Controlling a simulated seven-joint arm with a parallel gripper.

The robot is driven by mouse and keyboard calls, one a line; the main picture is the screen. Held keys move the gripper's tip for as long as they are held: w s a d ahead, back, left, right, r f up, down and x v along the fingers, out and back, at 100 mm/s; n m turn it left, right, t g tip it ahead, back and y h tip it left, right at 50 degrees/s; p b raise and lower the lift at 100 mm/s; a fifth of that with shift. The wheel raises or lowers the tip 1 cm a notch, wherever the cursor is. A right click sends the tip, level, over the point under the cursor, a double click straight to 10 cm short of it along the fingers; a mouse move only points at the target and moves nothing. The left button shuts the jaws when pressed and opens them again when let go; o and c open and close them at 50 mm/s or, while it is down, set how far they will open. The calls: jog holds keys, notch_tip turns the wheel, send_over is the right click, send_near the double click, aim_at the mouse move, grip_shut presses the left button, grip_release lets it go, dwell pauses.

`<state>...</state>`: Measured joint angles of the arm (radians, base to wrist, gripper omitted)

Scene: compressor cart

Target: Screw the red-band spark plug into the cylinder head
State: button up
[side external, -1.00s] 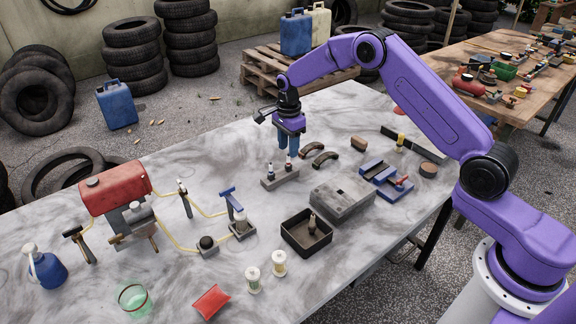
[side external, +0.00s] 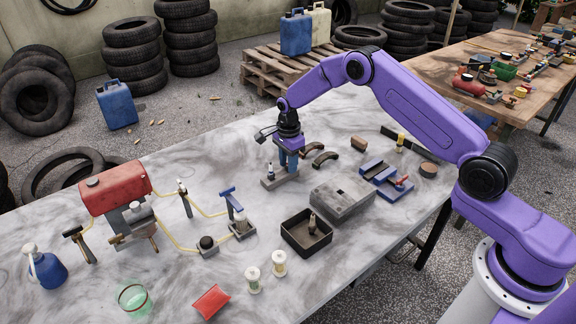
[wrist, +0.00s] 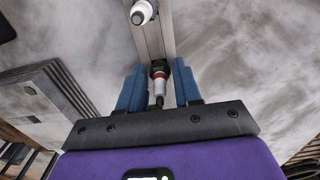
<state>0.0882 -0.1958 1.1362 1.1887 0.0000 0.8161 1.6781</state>
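The grey plug holder (side external: 268,184) stands on the marble table and also shows in the wrist view (wrist: 152,42). In the wrist view, a spark plug with a reddish band (wrist: 160,84) stands between the blue fingers of my gripper (wrist: 160,92). The fingers look open, with a narrow gap on each side of the plug. In the side view my gripper (side external: 289,160) is low over the holder's right end and hides this plug. Another plug (side external: 270,170) stands at the holder's left end, also in the wrist view (wrist: 142,12). The grey cylinder head (side external: 342,199) has a dark hole on top.
A dark tray (side external: 296,246) with a brown-tipped plug (side external: 312,224) is in front of the cylinder head. Dark curved parts (side external: 322,159) lie just right of my gripper. A blue tool holder (side external: 386,181) stands farther right.

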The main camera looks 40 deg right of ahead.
grip_shut()
jog(key=shift+r, duration=0.15)
jog(key=shift+r, duration=1.8)
jog(key=shift+s+d+r, duration=0.1)
jog(key=shift+s+r, duration=0.2)
jog(key=s+d+r, duration=0.1)
jog(key=s+r, duration=0.2)
jog(key=s, duration=0.6)
jog(key=s+d+r, duration=0.2)
jog(key=s+r, duration=0.1)
jog(key=s, duration=0.6)
jog(key=shift+s+r, duration=0.2)
